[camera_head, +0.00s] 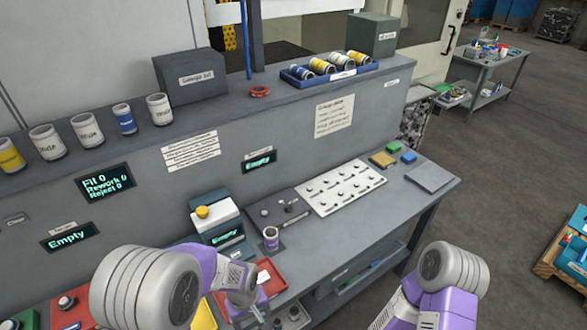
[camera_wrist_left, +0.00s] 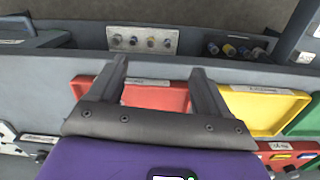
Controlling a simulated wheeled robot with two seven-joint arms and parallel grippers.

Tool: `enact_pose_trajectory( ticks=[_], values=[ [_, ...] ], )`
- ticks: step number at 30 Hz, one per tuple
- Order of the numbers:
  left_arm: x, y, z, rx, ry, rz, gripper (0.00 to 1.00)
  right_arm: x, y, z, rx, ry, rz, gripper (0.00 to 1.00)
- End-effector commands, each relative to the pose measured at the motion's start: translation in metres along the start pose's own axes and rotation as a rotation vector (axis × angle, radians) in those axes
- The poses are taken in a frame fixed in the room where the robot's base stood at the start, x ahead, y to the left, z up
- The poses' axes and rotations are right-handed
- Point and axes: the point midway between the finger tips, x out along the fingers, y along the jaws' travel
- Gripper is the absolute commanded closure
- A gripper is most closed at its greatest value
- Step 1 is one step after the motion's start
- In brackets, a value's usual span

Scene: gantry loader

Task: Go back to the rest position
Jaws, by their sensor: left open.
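My left gripper (camera_head: 258,310) hangs low at the bottom of the head view, over the red tray area at the front of the bench. In the left wrist view its two dark fingers (camera_wrist_left: 162,72) stand apart with nothing between them. A red tray (camera_wrist_left: 155,97) shows beyond and between the fingers. A yellow tray (camera_wrist_left: 265,108) lies right of them. My right arm shows at the lower right of the head view, but its gripper is out of view.
Cans stand on the ledge, some in a blue tray (camera_head: 330,75). Open floor (camera_head: 500,180) lies to the right.

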Motion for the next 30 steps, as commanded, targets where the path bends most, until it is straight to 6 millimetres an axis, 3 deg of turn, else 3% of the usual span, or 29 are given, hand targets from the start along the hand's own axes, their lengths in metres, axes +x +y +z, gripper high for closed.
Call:
enact_pose_trajectory(
  ticks=[7,12,15,21,30],
  values=[
    [0.082,-0.023,0.017,0.105,-0.055,0.056,0.22,0.011,0.004,0.001,0.0,-0.003,0.0,0.73],
    [0.144,-0.038,0.047,0.184,-0.092,0.152,0.22,0.02,0.008,0.0,0.0,-0.003,0.0,0.73],
    [0.168,-0.041,0.064,0.214,-0.093,0.216,0.22,0.024,0.009,0.0,0.0,-0.003,0.0,0.73],
    [0.189,-0.04,0.085,0.239,-0.075,0.303,0.22,0.029,0.011,0.0,0.0,-0.003,0.0,0.73],
    [0.192,-0.039,0.088,0.246,-0.061,0.324,0.22,0.029,0.011,0.0,0.0,-0.003,0.0,0.73]
  ],
)
